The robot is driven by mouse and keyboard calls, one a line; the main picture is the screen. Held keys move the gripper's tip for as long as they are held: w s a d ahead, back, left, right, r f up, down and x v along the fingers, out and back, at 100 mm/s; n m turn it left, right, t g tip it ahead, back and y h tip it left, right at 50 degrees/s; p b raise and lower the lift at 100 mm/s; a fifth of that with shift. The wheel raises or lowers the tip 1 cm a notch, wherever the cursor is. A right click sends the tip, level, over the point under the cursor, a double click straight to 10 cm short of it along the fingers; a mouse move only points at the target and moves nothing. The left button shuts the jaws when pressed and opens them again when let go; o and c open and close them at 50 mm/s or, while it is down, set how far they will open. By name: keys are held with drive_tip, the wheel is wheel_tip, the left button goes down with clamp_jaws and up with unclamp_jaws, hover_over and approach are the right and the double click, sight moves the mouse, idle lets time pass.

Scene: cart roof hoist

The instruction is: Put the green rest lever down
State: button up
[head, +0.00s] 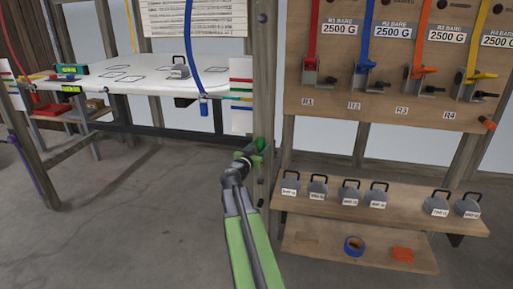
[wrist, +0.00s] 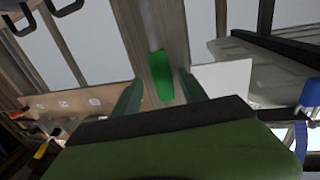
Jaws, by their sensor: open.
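The green rest lever (wrist: 160,77) shows in the wrist view as a green grip on a pale rod, in front of a wooden post (wrist: 152,20). In the head view a bit of green (head: 261,144) shows on the post beside my gripper (head: 248,155); my arm hides part of that area. In the wrist view my gripper (wrist: 158,85) is open, with one finger on each side of the green grip. Gaps show on both sides of the grip, and I cannot tell how deep it sits between the fingers.
A white roof panel (head: 145,80) lies on the frame at left, with a small weight (head: 178,70) on it. A board (head: 390,95) with coloured straps and levers stands at right. Below it, a wooden shelf (head: 410,217) holds several grey weights. The floor at left is clear.

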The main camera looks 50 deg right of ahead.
drive_tip(key=shift+w+a, duration=0.1)
drive_tip(key=shift+a, duration=0.05)
drive_tip(key=shift+w+a, duration=0.15)
clamp_jaws()
drive_tip(key=shift+w, duration=0.1)
idle(0.9)
